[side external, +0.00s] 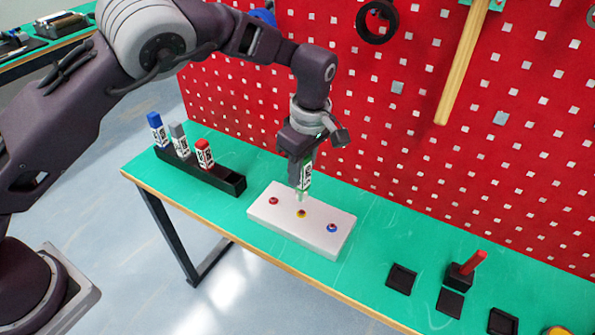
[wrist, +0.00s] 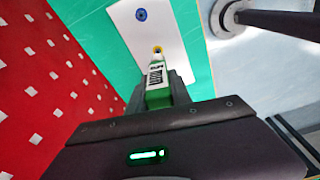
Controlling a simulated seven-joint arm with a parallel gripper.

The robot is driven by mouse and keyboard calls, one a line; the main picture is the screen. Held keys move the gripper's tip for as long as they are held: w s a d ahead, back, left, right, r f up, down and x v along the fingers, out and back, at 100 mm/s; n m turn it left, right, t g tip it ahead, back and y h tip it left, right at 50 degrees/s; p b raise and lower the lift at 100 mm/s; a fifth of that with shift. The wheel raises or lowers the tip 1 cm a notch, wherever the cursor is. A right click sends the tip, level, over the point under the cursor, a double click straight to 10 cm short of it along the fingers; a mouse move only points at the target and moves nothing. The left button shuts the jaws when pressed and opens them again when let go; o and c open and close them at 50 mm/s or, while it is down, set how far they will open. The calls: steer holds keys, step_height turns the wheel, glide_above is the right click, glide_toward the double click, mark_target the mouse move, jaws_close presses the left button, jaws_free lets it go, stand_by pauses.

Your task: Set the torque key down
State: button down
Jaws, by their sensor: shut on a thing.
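My gripper (side external: 303,182) is shut on the green torque key (side external: 305,178), which has a white label with dark lettering. In the wrist view the green key (wrist: 158,96) sits between the fingers and points away from the palm. Its tip is over or at the yellow bolt (side external: 301,213) in the middle of the white block (side external: 264,215). I cannot tell if tip and bolt touch. The black key rack (side external: 229,183) at the left holds a blue key (side external: 156,128), a grey key (side external: 180,140) and a red key (side external: 204,153). The rack's right end is empty.
The block also carries a red bolt (side external: 273,201) and a blue bolt (side external: 332,228). Black pads (side external: 401,279) and a red-handled item (side external: 469,268) lie to the right on the green table (side external: 375,237). A red pegboard (side external: 400,130) stands behind.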

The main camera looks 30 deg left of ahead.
steer(key=a+r+n, duration=0.2)
steer(key=a, duration=1.8)
steer(key=f, duration=1)
steer(key=shift+a+f, duration=0.15)
steer(key=shift+a, duration=0.05)
steer(key=shift+f, duration=0.2)
steer(key=c, duration=1.2)
jaws_free()
steer(key=shift+o, duration=0.2)
steer(key=shift+r, duration=0.1)
